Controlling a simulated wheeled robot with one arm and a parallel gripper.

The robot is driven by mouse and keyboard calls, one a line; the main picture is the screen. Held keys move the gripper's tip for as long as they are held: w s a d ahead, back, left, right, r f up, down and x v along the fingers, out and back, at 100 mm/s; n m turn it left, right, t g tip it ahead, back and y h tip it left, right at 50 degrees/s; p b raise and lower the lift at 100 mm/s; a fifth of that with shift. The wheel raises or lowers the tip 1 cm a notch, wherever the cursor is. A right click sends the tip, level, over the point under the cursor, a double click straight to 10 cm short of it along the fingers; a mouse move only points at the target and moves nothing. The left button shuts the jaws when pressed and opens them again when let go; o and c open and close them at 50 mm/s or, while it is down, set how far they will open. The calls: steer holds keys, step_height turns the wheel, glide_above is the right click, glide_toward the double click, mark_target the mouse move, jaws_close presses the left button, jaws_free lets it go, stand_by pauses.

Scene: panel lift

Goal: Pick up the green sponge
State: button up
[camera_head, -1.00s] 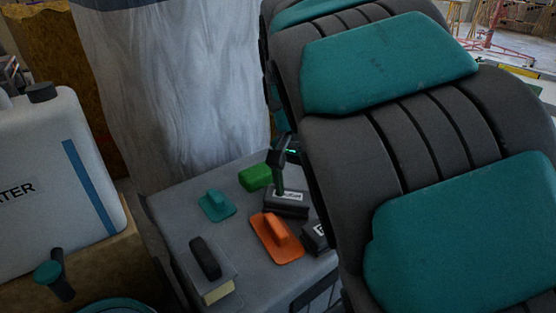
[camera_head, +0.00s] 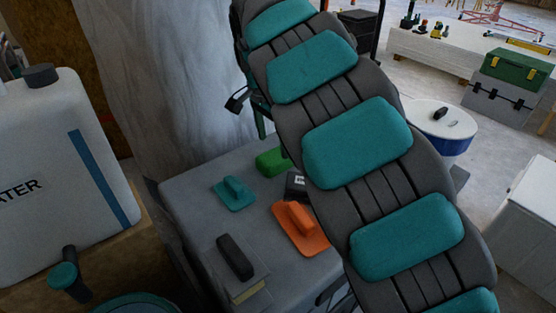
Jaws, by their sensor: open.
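The green sponge (camera_head: 270,162) lies on the grey top of a box or cart (camera_head: 190,205), near its back edge. Its right end is partly covered by my arm, which crosses the picture in front of it. A small dark part that appears to be my gripper (camera_head: 238,103) shows at the left edge of my arm, above and left of the sponge in the picture. Most of it is hidden behind the arm. It looks apart from the sponge, with nothing seen in it.
A teal trowel-like float (camera_head: 235,193), an orange float (camera_head: 300,228) and a dark-handled block (camera_head: 235,257) share the grey top. A dark labelled item (camera_head: 297,185) is partly hidden by my arm. A white water canister (camera_head: 60,165) stands left. Plastic sheeting (camera_head: 155,90) hangs behind.

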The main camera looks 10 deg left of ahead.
mark_target(276, 154)
steer(key=shift+w+d+f, duration=0.1)
steer(key=shift+d+f, duration=0.1)
steer(key=shift+f, duration=1.15)
steer(key=shift+w+d+f, duration=0.1)
steer(key=shift+d+f, duration=0.1)
steer(key=shift+f, duration=1.1)
steer(key=c, duration=1.3)
steer(key=shift+o, duration=0.2)
steer(key=shift+r, duration=0.1)
steer(key=shift+r, duration=4.9)
steer(key=o, duration=0.7)
steer(key=c, duration=0.6)
steer(key=shift+w+d, duration=0.1)
